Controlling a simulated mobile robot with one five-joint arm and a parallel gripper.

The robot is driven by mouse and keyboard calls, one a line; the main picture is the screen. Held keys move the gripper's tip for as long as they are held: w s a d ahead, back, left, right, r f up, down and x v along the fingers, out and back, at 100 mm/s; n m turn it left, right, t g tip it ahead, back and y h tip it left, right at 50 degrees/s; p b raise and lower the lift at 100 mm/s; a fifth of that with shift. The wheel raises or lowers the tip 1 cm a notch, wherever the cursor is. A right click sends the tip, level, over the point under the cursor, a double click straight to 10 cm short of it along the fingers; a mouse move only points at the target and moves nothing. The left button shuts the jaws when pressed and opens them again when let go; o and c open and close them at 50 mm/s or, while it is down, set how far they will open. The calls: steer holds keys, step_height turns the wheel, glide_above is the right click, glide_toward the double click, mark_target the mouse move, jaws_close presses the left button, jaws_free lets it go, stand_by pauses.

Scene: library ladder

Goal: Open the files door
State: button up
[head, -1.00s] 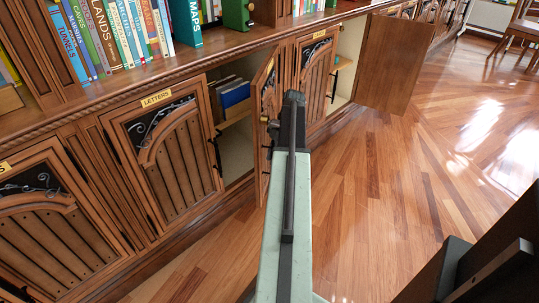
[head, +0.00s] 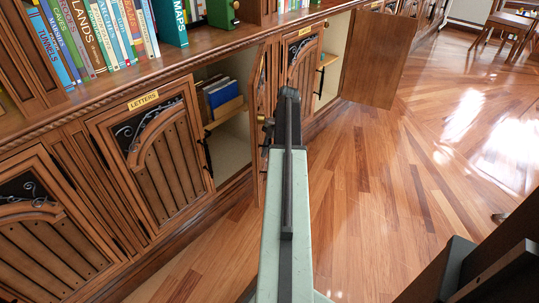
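No label in view clearly reads "files". A carved wooden door (head: 259,85) right of the letters door stands open, seen nearly edge-on; the yellow label on it is too oblique to read. Behind it is a cupboard with books (head: 222,92) on a shelf. My pale green arm reaches up the middle of the picture to this door. The dark parts of my gripper (head: 268,128) are beside the door, partly behind the arm. I cannot tell whether the fingers touch or grip it.
The letters door (head: 155,150) is shut, as is a door (head: 303,75) right of the open one; its label is unreadable. Farther right another door (head: 378,58) stands wide open into the room. The wooden floor (head: 400,190) to the right is clear. Chairs stand at the far right.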

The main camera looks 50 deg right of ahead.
steer(key=s+d+r+p, duration=0.1)
steer(key=s+d, duration=0.1)
steer(key=d, duration=1)
steer(key=shift+d, duration=0.15)
